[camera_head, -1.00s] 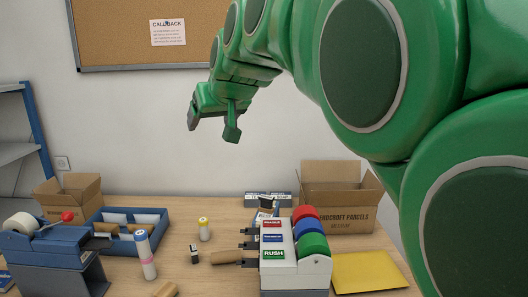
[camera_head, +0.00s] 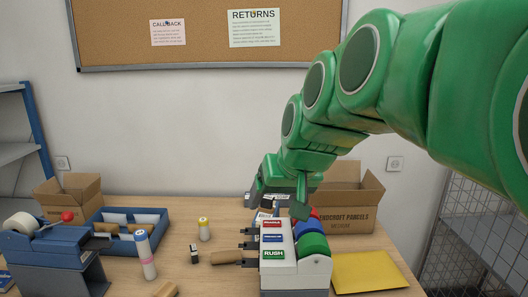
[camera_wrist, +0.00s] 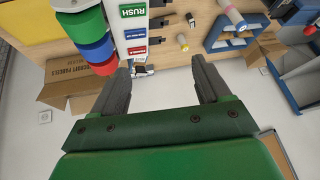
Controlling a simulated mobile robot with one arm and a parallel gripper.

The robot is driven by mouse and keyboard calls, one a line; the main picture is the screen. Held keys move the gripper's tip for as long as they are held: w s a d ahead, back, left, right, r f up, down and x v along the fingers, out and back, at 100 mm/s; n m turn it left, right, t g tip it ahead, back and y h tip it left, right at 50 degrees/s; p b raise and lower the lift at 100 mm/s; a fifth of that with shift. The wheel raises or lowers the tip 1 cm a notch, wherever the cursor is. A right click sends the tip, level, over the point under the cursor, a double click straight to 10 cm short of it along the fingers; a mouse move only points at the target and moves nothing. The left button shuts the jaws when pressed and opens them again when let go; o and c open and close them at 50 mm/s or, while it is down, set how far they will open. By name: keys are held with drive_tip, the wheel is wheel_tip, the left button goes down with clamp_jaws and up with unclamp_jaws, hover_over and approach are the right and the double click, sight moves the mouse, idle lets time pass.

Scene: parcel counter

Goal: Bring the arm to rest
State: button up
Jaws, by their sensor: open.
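My gripper (camera_head: 276,202) is at the end of my green arm, which reaches in from the right in the head view. It hangs above the back of the counter (camera_head: 200,262), behind the white label dispenser (camera_head: 295,270) and in front of an open cardboard box. In the wrist view my gripper (camera_wrist: 165,90) shows two dark fingers spread apart with nothing between them. The dispenser, with its red, blue and green rolls, shows upside down beyond the fingers in the wrist view (camera_wrist: 132,40). My gripper hides part of the box and some items behind the dispenser.
A blue tape dispenser (camera_head: 50,255), a blue tray (camera_head: 100,243), a small box (camera_head: 75,196) and upright tubes stand at left. An open carton (camera_head: 345,217) and a yellow envelope (camera_head: 367,271) lie at right. A corkboard (camera_head: 200,55) hangs behind; a wire cage (camera_head: 468,235) stands right.

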drive_tip(key=s+d+f+m+g+h, duration=0.1)
drive_tip(key=s+d+f+g, duration=0.2)
drive_tip(key=s+d+f, duration=0.3)
drive_tip(key=s+d+f+m+g+h, duration=0.1)
drive_tip(key=s+d+f+g, duration=0.3)
drive_tip(key=s+f, duration=0.9)
drive_tip(key=s+d+h, duration=0.1)
drive_tip(key=s+d, duration=0.1)
drive_tip(key=s, duration=0.3)
drive_tip(key=shift+s+d+f, duration=0.2)
drive_tip(key=shift+s+f, duration=0.1)
